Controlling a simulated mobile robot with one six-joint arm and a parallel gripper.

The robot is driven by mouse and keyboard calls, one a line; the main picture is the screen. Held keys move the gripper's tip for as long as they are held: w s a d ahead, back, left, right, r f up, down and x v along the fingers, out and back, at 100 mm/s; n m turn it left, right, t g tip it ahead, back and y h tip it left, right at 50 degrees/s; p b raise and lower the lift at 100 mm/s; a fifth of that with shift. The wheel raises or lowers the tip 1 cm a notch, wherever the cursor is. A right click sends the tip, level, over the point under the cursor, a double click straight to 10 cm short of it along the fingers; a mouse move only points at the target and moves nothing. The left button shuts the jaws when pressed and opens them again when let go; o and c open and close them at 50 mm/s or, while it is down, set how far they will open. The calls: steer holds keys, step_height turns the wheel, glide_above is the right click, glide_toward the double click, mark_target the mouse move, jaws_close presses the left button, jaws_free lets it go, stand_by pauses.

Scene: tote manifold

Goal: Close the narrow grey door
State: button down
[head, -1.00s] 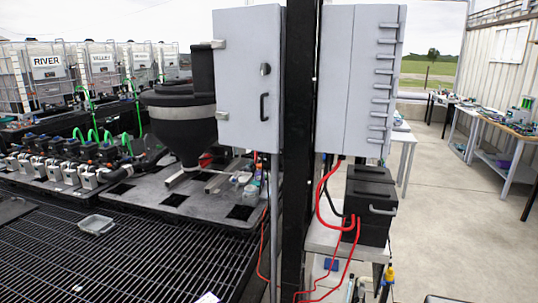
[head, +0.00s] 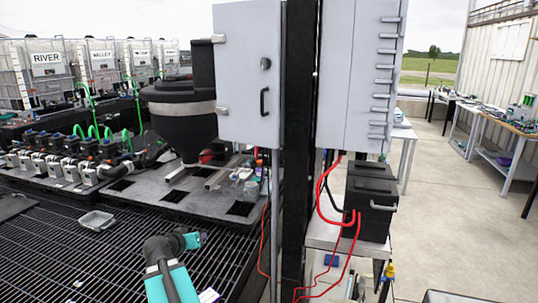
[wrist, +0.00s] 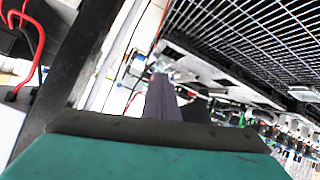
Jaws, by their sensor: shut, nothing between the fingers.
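The narrow grey door (head: 236,75) is the front of a tall grey cabinet left of the black post in the head view. It has hinges on its left edge, a round lock (head: 265,64) and a black upright handle (head: 264,102) near its right edge. I cannot tell from here how far it stands open. My gripper (wrist: 178,98) shows in the wrist view as dark fingers, shut and empty. My teal arm is low in the head view, well below the door and apart from it. The wrist view does not clearly show the door.
A black post (head: 301,150) stands right of the door, with a wider grey cabinet (head: 350,80) beyond it. A black funnel hopper (head: 180,118) is close on the left. Red cables hang by a black box (head: 370,205). Black grating (head: 90,260) covers the lower left.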

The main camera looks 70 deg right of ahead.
steer(key=s+d+r+m+g+h, duration=0.1)
steer(key=s+d+r+m+h, duration=0.1)
steer(key=s+r, duration=0.3)
steer(key=s+d+r+m+g+h, duration=0.1)
steer(key=s+d+r, duration=0.4)
steer(key=r, duration=0.8)
steer(key=s+d+r+m+g+h, duration=0.1)
steer(key=s+d+r+m+h, duration=0.1)
steer(key=s+r, duration=0.3)
step_height(320, 180, up, 5)
steer(key=shift+s+d+f+m+h, duration=0.25)
steer(key=shift+d+m, duration=0.25)
steer(key=shift+d, duration=0.4)
steer(key=shift+d, duration=0.15)
steer(key=p, duration=0.5)
glide_toward(272, 145)
steer(key=d, duration=0.2)
steer(key=s+d, duration=0.1)
steer(key=d, duration=0.1)
steer(key=shift+d+r, duration=0.2)
steer(key=shift+d, duration=0.1)
steer(key=shift+s+d+f+p, duration=0.15)
steer(key=shift+d+p, duration=0.2)
steer(key=shift+d, duration=0.5)
